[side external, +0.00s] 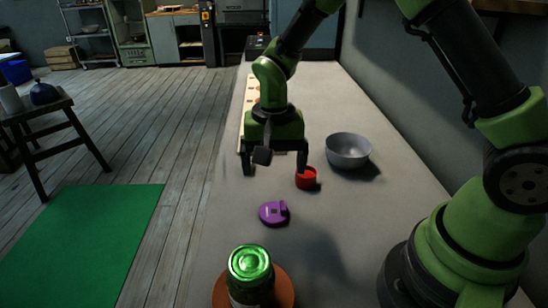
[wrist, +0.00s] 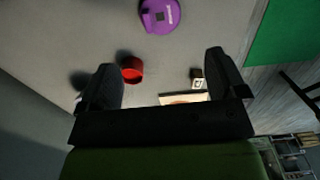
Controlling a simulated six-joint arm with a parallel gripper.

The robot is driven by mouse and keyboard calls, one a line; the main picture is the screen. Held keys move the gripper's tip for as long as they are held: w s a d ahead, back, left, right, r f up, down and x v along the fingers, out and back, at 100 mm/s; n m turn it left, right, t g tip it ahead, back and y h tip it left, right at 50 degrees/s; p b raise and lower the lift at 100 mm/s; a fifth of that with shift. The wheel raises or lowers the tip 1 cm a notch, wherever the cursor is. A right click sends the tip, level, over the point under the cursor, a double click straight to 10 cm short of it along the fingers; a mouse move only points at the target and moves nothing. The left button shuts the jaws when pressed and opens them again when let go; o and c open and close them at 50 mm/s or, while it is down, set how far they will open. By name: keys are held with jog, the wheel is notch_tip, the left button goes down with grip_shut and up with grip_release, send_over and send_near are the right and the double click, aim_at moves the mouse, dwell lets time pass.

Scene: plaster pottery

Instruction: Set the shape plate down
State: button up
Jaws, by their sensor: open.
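A long pale board (side external: 251,92) with several orange-brown shapes on it lies on the table behind my gripper; I take it to be the shape plate. Its near part is hidden behind my gripper in the side view. In the wrist view a pale edge of it (wrist: 183,99) shows just past my gripper's body. My gripper (side external: 275,168) points down over the table with its fingers wide apart. It holds nothing. In the wrist view the gap between the fingers (wrist: 161,75) is empty, and a small white block with a dark face (wrist: 198,83) shows near the right finger.
A red cup (side external: 307,178) stands close to the right finger, with a grey bowl (side external: 348,150) beyond it. A purple round object (side external: 272,213) lies nearer the camera. A green-lidded jar (side external: 250,270) stands on a brown disc (side external: 284,291). The table's left edge is close.

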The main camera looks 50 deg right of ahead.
jog(key=s+d+r+n+t+y, duration=0.1)
jog(key=s+r+t, duration=0.15)
jog(key=r, duration=0.45)
jog(key=s+r+n+t, duration=0.1)
jog(key=s+r, duration=0.3)
jog(key=r, duration=0.3)
jog(key=s+r+n+t+y, duration=0.1)
jog(key=s+r+n+t, duration=0.2)
jog(key=s, duration=0.7)
notch_tip(320, 180, up, 2)
jog(key=shift+s+r+t, duration=0.15)
jog(key=shift+s+t, duration=0.2)
